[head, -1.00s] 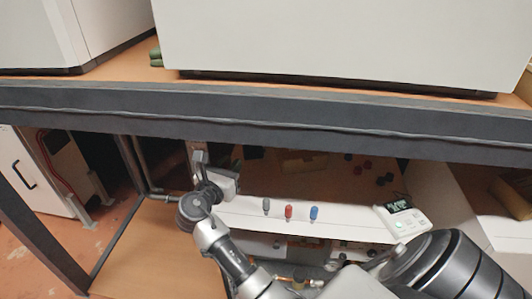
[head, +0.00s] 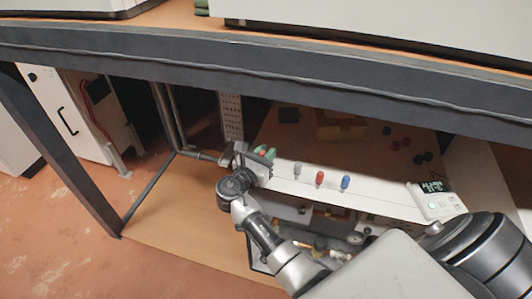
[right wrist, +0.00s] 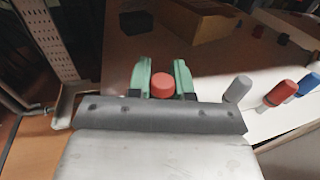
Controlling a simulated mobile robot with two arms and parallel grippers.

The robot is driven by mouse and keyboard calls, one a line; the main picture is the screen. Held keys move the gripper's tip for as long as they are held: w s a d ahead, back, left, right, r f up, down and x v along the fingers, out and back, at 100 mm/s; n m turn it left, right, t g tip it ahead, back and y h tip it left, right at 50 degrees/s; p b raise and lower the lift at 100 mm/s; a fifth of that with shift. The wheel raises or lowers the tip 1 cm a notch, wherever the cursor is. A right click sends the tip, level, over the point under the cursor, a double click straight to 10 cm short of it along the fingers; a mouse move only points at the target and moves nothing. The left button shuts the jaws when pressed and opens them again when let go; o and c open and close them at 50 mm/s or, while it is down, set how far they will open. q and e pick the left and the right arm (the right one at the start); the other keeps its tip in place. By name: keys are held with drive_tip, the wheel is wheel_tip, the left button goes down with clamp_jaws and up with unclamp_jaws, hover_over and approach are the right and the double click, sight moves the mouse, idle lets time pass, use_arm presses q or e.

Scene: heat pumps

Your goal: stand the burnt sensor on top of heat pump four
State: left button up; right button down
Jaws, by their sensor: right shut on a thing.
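My right gripper (head: 264,153) is at the left end of a white ledge under the bench. In the right wrist view its green fingers (right wrist: 162,80) are shut on a round red piece (right wrist: 162,86). I cannot tell whether this is the burnt sensor; in the head view it does not show clearly. The white ledge (head: 385,203) belongs to an open-fronted unit with pipes inside. No number shows, so I cannot tell which unit is heat pump four. Large white housings (head: 350,22) stand on the bench above. My left gripper is not in view.
Grey (head: 297,168), red (head: 320,178) and blue (head: 345,182) pegs stand on the ledge, right of the gripper. A small display box (head: 437,201) is at its right end. The dark bench edge (head: 250,84) runs overhead. Small dark and red pieces lie behind.

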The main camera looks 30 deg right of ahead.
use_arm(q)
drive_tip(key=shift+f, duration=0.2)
use_arm(e)
drive_tip(key=shift+f, duration=0.6)
drive_tip(key=c, duration=1)
unclamp_jaws()
